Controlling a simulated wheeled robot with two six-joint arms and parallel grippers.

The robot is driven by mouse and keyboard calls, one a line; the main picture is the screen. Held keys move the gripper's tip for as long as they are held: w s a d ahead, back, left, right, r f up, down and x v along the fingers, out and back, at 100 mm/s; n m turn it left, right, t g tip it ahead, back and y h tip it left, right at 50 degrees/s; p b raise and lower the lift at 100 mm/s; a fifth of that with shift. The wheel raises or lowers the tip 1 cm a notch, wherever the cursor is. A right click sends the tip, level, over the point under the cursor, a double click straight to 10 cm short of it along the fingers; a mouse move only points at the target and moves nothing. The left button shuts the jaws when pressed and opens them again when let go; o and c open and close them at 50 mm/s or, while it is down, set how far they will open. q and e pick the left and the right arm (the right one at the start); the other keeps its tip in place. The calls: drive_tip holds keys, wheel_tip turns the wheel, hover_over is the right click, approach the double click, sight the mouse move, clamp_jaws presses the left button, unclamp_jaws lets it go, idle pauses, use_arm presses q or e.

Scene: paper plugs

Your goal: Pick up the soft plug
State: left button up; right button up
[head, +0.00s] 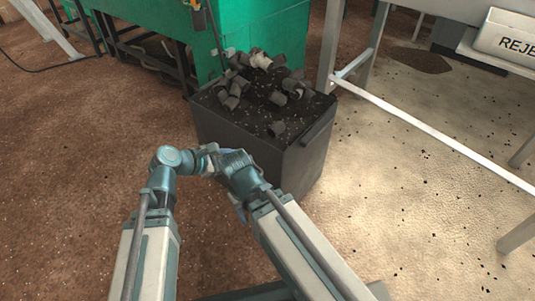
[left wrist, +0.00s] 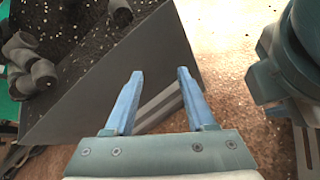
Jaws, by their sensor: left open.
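Several grey cylindrical plugs lie loosely piled in the dark bin (head: 240,140). I cannot tell by sight which is soft. My left gripper (left wrist: 163,88) is open and empty, with its two blue fingers in front of the bin's outer wall (left wrist: 125,65). Plugs (left wrist: 38,75) show at the left of the left wrist view, away from the fingers. In the head view my arms mostly hide the left gripper. My right gripper does not show.
A green machine (head: 265,25) stands behind the bin. A white rail (head: 430,135) and table legs are to the right, with a reject box (head: 505,38) at the upper right. Brown debris covers the floor at left. My right arm is close beside the left gripper.

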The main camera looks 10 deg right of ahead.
sight(271, 130)
use_arm(q)
drive_tip(key=w+d+n+t+h+b, duration=0.1)
drive_tip(key=w+d+n, duration=0.1)
drive_tip(key=d+n, duration=0.1)
drive_tip(key=w+d+r+n+t+h+b, duration=0.1)
drive_tip(key=w+d+n, duration=0.1)
drive_tip(key=d+n, duration=0.1)
drive_tip(key=w+d+r+n+t+h+b, duration=0.1)
drive_tip(key=w+d+n, duration=0.2)
drive_tip(key=shift+w+n+b, duration=0.1)
drive_tip(key=shift+n+b, duration=0.3)
drive_tip(key=shift+w+d, duration=0.15)
drive_tip(key=shift+d, duration=0.15)
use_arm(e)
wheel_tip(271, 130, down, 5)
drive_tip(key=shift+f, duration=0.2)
use_arm(q)
drive_tip(key=b+x, duration=0.1)
drive_tip(key=x, duration=0.4)
drive_tip(key=shift+d+f, duration=0.1)
drive_tip(key=shift+d, duration=0.1)
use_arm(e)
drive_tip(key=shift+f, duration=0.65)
use_arm(q)
drive_tip(key=shift+c, duration=0.2)
clamp_jaws()
